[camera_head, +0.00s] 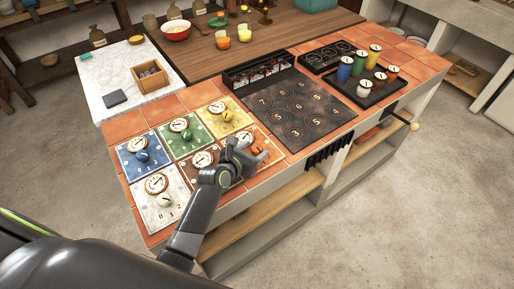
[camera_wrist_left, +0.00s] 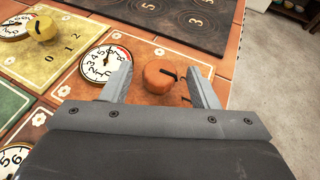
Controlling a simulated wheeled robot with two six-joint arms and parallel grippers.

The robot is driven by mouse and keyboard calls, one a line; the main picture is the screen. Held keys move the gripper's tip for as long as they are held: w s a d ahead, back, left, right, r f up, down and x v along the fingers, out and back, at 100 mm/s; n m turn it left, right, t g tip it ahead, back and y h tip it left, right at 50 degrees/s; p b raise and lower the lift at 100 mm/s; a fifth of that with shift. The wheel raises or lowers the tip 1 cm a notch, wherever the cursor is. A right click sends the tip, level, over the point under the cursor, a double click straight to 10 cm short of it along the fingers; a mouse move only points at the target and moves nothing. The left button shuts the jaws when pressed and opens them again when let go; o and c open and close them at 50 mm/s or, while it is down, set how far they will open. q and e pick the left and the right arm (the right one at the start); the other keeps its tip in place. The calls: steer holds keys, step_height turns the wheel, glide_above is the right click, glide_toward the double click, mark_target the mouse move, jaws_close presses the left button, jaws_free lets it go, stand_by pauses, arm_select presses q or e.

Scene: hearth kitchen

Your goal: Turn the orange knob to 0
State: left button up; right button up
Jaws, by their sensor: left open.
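The orange knob (camera_head: 257,149) sits on an orange panel at the front edge of the tiled counter. In the left wrist view the knob (camera_wrist_left: 158,77) is round, with a dark pointer mark toward the upper right. A white round dial (camera_wrist_left: 104,65) with a red arc lies beside it, partly behind a finger. My left gripper (camera_head: 246,158) is open, and in its wrist view the two fingers (camera_wrist_left: 160,78) appear on either side of the knob. I cannot tell whether they touch it. The panel's numbers are mostly hidden by the fingers. My right gripper is out of view.
Blue, green, yellow, brown and white knob panels lie close by; the yellow knob (camera_head: 227,115) is behind the orange one. A dark numbered plate (camera_head: 290,108) lies to the right. A black tray (camera_head: 383,97) holds several coloured cylinders. Free floor lies in front of the counter.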

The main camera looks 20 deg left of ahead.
arm_select(q)
steer(key=shift+x, duration=0.9)
steer(key=shift+w+d, duration=0.1)
steer(key=shift+w, duration=0.15)
steer(key=shift+f, duration=0.1)
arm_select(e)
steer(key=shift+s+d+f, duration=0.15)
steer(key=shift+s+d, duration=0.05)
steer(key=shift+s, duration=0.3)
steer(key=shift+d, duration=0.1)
arm_select(q)
steer(key=c, duration=1)
